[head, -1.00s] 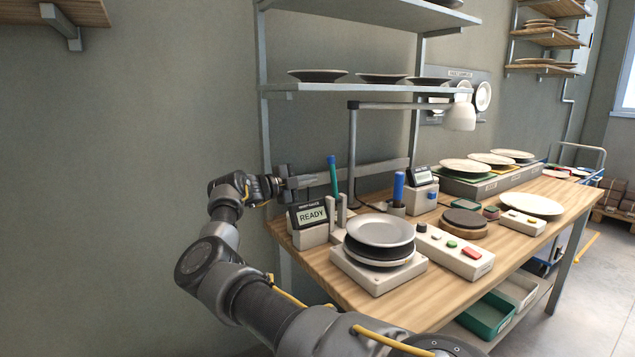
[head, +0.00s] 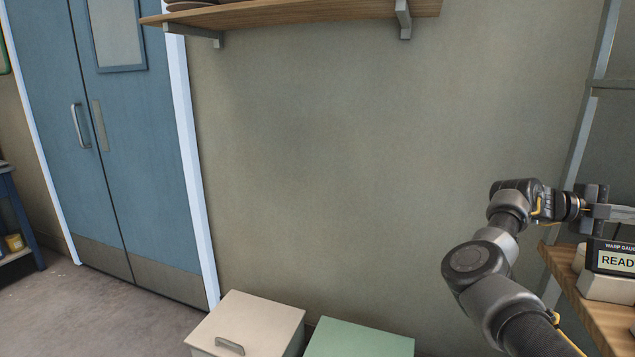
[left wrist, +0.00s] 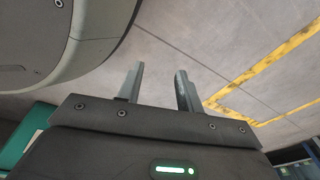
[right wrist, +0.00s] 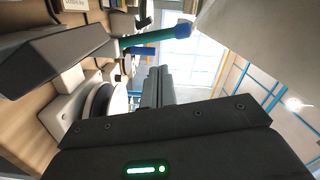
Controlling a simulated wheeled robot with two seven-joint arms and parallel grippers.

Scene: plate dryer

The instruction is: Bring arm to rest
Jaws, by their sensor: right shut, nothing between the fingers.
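My right gripper (head: 618,212) shows at the right edge of the head view, its arm rising from the lower right. It is above and behind the warp gauge (head: 612,260) on the wooden workbench (head: 592,312). In the right wrist view the right gripper's fingers (right wrist: 160,82) are together with nothing between them. A green stick with a blue end (right wrist: 155,38) stands close beyond them. My left gripper (left wrist: 160,85) shows only in the left wrist view, its fingers apart and empty, over the grey floor.
A beige bin (head: 250,320) and a green bin (head: 358,342) stand by the wall. A wooden shelf (head: 300,12) hangs above. Blue doors (head: 130,150) are at left. Yellow floor lines (left wrist: 262,68) show.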

